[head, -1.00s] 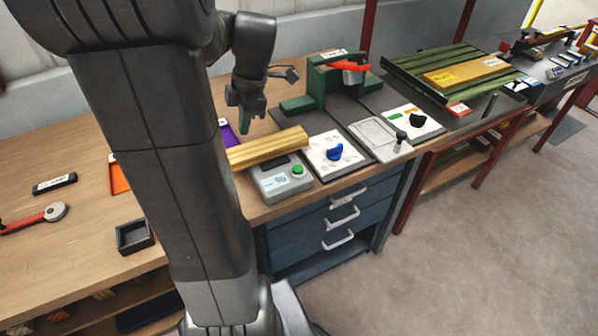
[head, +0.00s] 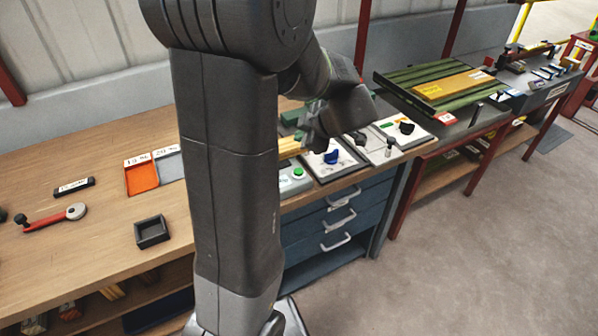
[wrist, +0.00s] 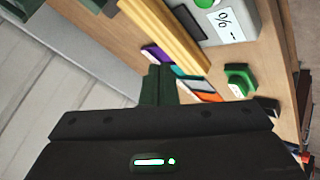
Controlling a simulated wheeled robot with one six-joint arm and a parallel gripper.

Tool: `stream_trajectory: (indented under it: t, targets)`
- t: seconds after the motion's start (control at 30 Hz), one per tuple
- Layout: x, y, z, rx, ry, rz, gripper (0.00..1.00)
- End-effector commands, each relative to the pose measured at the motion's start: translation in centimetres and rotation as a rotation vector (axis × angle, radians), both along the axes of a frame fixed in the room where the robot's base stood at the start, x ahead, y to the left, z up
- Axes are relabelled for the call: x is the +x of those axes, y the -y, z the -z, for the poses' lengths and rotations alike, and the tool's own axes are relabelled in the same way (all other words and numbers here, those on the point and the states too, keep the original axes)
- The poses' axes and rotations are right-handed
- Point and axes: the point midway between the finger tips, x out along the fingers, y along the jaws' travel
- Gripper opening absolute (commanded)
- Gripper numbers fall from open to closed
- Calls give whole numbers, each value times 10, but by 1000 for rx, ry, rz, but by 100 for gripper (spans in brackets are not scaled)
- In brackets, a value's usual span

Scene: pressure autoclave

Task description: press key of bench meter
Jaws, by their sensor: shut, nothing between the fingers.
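The bench meter (head: 292,186) is a grey box with a round green key (head: 298,173) on top, partly hidden behind my arm in the head view. In the wrist view, part of a grey case (wrist: 241,20) with a white label and a green key (wrist: 204,3) shows at the top edge. My gripper's fingers (wrist: 158,84) are shut and empty, pointing up the picture toward the bench, below the case and apart from it in that view.
A yellow wooden bar (wrist: 166,32) lies beside the case. A green block (wrist: 239,80) and coloured trays are near the fingers in the wrist view. A panel with a blue knob (head: 332,157) stands right of the meter.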

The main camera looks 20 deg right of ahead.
Motion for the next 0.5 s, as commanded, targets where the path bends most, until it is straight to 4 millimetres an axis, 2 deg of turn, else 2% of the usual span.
stream_trajectory:
  t: [0.27,0.5]
  targets:
    - [0,0,2,0,-1,-2,0]
    - [0,-1,19,3,-4,-2,0]
